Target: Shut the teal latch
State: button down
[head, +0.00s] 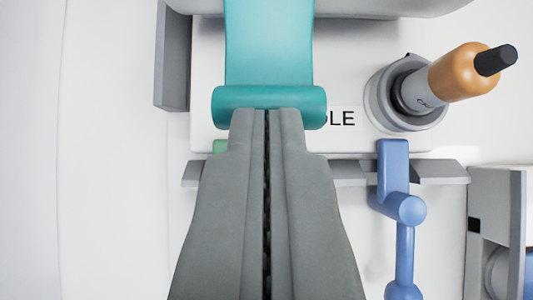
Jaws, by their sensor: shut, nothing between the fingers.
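The teal latch (269,45) is a broad teal strap that runs down from the top of the view and ends in a rounded teal crossbar. My gripper (267,113) is grey and comes up from the bottom of the view. Its two fingers are shut together with nothing between them. The fingertips overlap the lower edge of the crossbar in the picture; I cannot tell whether they touch it. The fingers hide part of the panel and a label below the latch, of which "LE" shows.
An orange and grey cylinder with a black tip (462,72) sits in a round grey socket at the right. A blue jointed lever (405,230) hangs below it. A grey ledge (440,172) crosses behind my fingers. A grey-white housing (495,200) stands at the right edge. The left is plain white.

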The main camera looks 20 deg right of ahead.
jog(key=shift+w+d+f+t+h, duration=0.15)
jog(key=shift+w+f+t, duration=0.25)
jog(key=shift+f, duration=0.9)
jog(key=shift+w+d+f+t+h, duration=0.15)
jog(key=shift+w+f+t, duration=0.25)
jog(key=shift+f, duration=0.95)
jog(key=shift+w+d+f+t+h, duration=0.1)
jog(key=shift+w+d+f+t, duration=0.2)
jog(key=shift+f, duration=1)
jog(key=shift+w+a+r, duration=0.1)
jog(key=shift+r, duration=0.05)
jog(key=shift+r, duration=0.65)
